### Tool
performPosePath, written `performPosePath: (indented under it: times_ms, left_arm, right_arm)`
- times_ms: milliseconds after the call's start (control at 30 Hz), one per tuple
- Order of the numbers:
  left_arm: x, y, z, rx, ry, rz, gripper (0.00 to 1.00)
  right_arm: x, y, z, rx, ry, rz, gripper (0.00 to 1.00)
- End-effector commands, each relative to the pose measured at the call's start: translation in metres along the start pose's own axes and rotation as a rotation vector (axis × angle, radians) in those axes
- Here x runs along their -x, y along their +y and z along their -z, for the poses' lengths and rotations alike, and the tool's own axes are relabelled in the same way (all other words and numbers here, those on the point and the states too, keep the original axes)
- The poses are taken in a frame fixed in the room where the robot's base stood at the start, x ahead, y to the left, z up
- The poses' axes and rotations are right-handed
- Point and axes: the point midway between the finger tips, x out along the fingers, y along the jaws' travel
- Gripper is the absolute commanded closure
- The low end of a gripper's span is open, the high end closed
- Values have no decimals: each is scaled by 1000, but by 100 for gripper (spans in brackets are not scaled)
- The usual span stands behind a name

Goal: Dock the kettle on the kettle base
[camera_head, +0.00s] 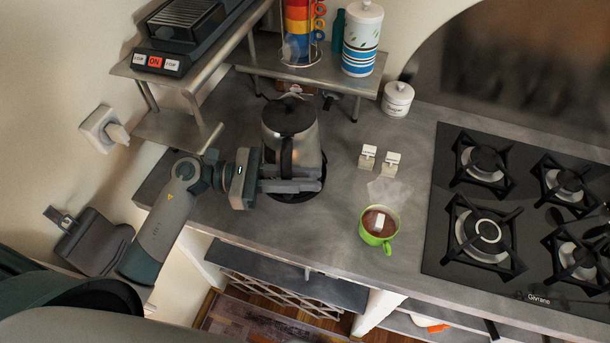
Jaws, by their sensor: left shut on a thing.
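The kettle (304,133) is a silver metal pot with a black lid and a black handle facing me. It stands upright over the dark round kettle base (298,196), whose front rim shows below it. I cannot tell whether the kettle is seated on the base or slightly above it. My left gripper (288,179) comes in from the left and is shut on the kettle's handle. The jaws partly hide the lower handle and the base. My right gripper is not in view.
A green mug (379,226) with brown drink stands to the right, near two small white tagged items (378,159). The gas hob (520,215) fills the right side. A metal shelf (300,68) with stacked cups and a canister (362,38) stands behind the kettle.

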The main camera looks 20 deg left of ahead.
Motion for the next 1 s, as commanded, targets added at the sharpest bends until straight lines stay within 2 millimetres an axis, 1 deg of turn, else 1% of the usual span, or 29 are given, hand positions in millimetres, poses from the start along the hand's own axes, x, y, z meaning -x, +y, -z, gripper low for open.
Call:
performPosePath:
  times_ms: [33, 567, 1000]
  left_arm:
    - [0, 0, -3, -6, -3, 0, 100]
    - [0, 0, -3, -6, -4, 0, 100]
    - [-1, 0, -2, -6, -4, 0, 100]
  right_arm:
    - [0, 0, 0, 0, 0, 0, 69]
    - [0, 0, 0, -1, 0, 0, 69]
    - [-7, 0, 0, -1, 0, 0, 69]
